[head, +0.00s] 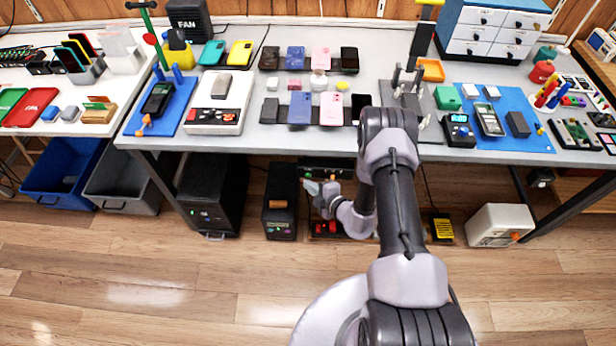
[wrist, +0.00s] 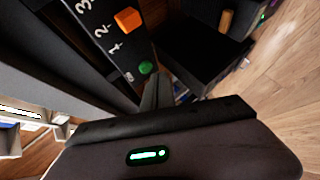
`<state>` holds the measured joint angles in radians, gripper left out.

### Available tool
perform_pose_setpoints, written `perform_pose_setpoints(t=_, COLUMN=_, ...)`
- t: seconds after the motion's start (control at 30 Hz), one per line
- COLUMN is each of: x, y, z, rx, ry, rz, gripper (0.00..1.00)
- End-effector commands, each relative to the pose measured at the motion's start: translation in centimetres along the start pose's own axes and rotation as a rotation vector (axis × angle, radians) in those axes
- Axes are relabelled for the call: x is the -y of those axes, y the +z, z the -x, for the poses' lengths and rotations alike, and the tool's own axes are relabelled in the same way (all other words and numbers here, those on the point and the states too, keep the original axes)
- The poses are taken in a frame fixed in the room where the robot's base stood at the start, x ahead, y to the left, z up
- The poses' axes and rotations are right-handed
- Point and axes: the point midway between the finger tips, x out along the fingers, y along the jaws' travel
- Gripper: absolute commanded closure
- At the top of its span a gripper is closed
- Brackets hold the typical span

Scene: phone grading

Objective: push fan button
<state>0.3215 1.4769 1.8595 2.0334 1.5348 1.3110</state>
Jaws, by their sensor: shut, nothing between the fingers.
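In the wrist view, a dark panel (wrist: 122,50) has the marks 1, 2 and 3, an orange control (wrist: 127,19) and a round green button (wrist: 146,67). No label shows whether this is the fan button. My gripper (head: 318,188) is below the bench's front edge, in front of the under-bench units. In the wrist view its narrow fingers (wrist: 155,92) are shut and empty, close to the green button; contact cannot be told.
A black unit (head: 326,168) is under the bench behind my gripper. A black box (head: 281,202) and a larger black cabinet (head: 213,195) stand to its left. A white box (head: 498,225) stands at the right. The wooden floor (head: 150,265) in front is clear.

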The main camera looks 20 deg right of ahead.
Motion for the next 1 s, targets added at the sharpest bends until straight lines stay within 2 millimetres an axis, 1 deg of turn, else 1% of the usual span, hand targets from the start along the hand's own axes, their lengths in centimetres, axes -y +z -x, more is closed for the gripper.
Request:
perform_pose_setpoints(t=0.07, x=-0.10, y=0.22, z=-0.31, rx=0.000, ry=0.001, rz=0.000, gripper=1.00)
perform_pose_setpoints(t=1.0, x=-0.57, y=0.60, z=-0.82, rx=0.000, ry=0.001, rz=-0.001, gripper=1.00)
